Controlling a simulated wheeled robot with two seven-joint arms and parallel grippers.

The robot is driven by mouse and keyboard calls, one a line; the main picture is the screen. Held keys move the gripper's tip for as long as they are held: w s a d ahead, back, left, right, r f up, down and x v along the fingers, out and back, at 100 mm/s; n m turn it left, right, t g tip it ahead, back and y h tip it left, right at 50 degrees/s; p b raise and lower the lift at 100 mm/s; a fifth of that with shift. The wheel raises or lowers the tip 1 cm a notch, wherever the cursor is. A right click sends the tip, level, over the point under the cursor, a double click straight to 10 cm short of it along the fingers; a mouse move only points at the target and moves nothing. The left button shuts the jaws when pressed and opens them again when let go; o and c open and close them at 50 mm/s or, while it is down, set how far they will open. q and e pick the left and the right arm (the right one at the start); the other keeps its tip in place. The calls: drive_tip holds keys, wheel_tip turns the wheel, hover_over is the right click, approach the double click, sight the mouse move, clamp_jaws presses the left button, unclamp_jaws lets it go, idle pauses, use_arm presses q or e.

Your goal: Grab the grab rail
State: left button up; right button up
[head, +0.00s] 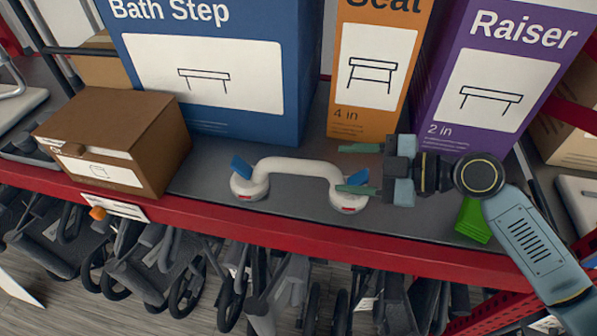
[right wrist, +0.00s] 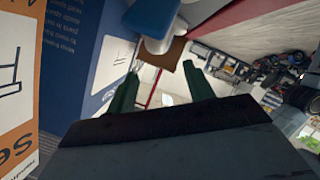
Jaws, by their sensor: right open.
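The grab rail (head: 298,166) is a white bar with a round suction foot at each end and blue tabs. It lies on the grey shelf near the red front edge. My right gripper (head: 350,169) is open, with green fingers pointing left, at the rail's right end. In the head view its lower finger overlaps the right foot. In the right wrist view, part of the rail (right wrist: 160,28) shows at the top, beyond the fingertips (right wrist: 160,88), and nothing is held between them. I cannot tell whether a finger touches the rail. My left gripper is not in view.
Behind the rail stand a blue Bath Step box (head: 225,110), an orange seat box (head: 372,75) and a purple Raiser box (head: 490,80). A brown box (head: 115,140) stands left. A green object (head: 473,220) lies under my right arm. Wheeled items hang below the shelf edge (head: 250,222).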

sight(319, 167)
drive_tip(key=shift+x, duration=1.2)
drive_tip(key=shift+p+x, duration=0.7)
drive_tip(key=shift+x, duration=0.25)
drive_tip(key=x, duration=0.1)
drive_tip(key=p+x, duration=0.1)
drive_tip(key=x, duration=0.1)
drive_tip(key=shift+w+f, duration=0.2)
drive_tip(key=shift+w, duration=0.15)
drive_tip(key=shift+a+f, duration=0.1)
drive_tip(key=shift+a, duration=0.1)
clamp_jaws()
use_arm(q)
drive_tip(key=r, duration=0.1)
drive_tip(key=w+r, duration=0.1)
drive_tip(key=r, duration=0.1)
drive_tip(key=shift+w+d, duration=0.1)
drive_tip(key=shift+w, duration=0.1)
